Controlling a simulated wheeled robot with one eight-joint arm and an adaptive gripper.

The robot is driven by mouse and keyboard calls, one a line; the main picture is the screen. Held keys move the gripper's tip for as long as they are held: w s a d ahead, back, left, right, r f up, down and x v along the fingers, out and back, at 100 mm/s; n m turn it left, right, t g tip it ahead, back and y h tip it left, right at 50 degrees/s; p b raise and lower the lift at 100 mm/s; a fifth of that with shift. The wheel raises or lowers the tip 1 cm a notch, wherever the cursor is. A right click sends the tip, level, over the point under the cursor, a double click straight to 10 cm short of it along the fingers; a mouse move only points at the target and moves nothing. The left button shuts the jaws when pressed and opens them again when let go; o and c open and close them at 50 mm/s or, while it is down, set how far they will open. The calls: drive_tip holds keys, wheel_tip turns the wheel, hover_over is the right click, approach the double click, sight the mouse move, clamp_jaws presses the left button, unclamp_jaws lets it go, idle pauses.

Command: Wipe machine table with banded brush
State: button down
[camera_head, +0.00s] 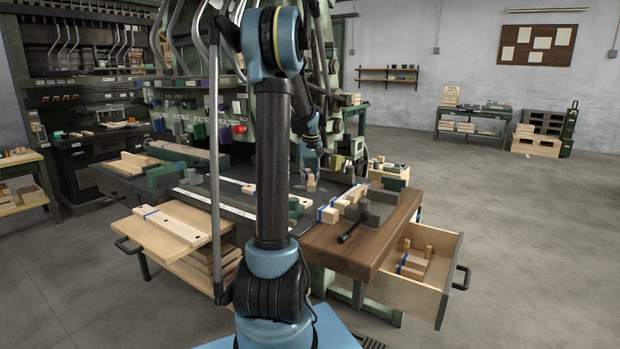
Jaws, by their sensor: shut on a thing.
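My gripper (311,168) is small in view, beyond my own arm, above the far part of the dark machine table (238,208). It is shut on a small light wooden piece (311,182), held upright at or just above the table top. I cannot tell whether this piece has a band or bristles, or whether it touches the table. Light wooden blocks with a blue band (328,215) lie near the table's right side. My arm hides the middle of the table.
A brown wooden bench top (362,243) adjoins on the right, with a dark-handled tool (352,232). An open drawer (408,288) below it holds wooden pieces. A blue-banded board (168,224) lies on a pulled-out shelf at left. The floor at right is clear.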

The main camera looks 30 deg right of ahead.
sight(308, 172)
drive_tip(key=shift+s+a, duration=0.5)
drive_tip(key=shift+a, duration=0.3)
drive_tip(key=shift+s+a, duration=0.45)
drive_tip(key=shift+a, duration=0.35)
drive_tip(key=shift+w+a+f, duration=0.1)
drive_tip(key=shift+w+a, duration=0.3)
drive_tip(key=shift+w, duration=0.25)
drive_tip(key=shift+w+d, duration=0.65)
drive_tip(key=shift+d, duration=0.45)
drive_tip(key=shift+w+d, duration=0.65)
drive_tip(key=shift+d, duration=0.4)
drive_tip(key=shift+w+d, duration=0.65)
drive_tip(key=shift+d, duration=0.45)
drive_tip(key=shift+w+a, duration=0.45)
drive_tip(key=shift+w, duration=0.3)
drive_tip(key=shift+s+a, duration=0.5)
drive_tip(key=shift+a, duration=0.3)
drive_tip(key=shift+s+a, duration=0.45)
drive_tip(key=shift+a, duration=0.35)
drive_tip(key=shift+s+a, duration=0.5)
drive_tip(key=shift+a, duration=0.35)
drive_tip(key=shift+s+a, duration=0.5)
drive_tip(key=shift+a, duration=0.3)
wheel_tip(308, 172, up, 6)
